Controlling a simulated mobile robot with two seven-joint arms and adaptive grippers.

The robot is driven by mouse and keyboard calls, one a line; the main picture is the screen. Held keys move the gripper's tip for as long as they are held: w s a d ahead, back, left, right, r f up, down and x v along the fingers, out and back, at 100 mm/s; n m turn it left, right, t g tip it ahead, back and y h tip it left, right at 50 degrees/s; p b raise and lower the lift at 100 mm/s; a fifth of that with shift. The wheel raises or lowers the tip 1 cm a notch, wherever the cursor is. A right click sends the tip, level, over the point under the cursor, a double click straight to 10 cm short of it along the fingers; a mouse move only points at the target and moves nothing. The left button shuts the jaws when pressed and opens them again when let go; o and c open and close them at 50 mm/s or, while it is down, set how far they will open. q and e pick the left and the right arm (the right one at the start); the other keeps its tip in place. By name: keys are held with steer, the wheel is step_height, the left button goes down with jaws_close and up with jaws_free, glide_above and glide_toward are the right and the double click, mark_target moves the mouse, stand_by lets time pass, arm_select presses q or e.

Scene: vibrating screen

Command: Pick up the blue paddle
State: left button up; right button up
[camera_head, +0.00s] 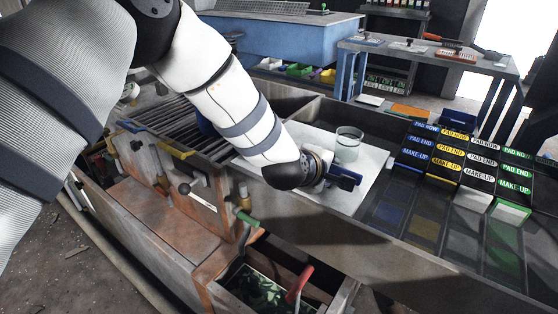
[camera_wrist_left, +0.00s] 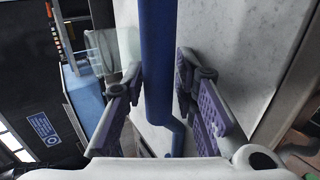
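The blue paddle (camera_wrist_left: 160,65) shows in the left wrist view as a long blue bar with a bend near its lower end. I cannot tell whether the paddle touches the board. My right gripper is not in view.
A clear glass jar (camera_head: 348,146) stands on the white board (camera_head: 371,162) close behind the gripper. Labelled coloured slots (camera_head: 455,160) are to the right. A slatted screen (camera_head: 170,125) is at the left. A bin with a red handle (camera_head: 299,286) is below.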

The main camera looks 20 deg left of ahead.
arm_select(q)
jaws_close()
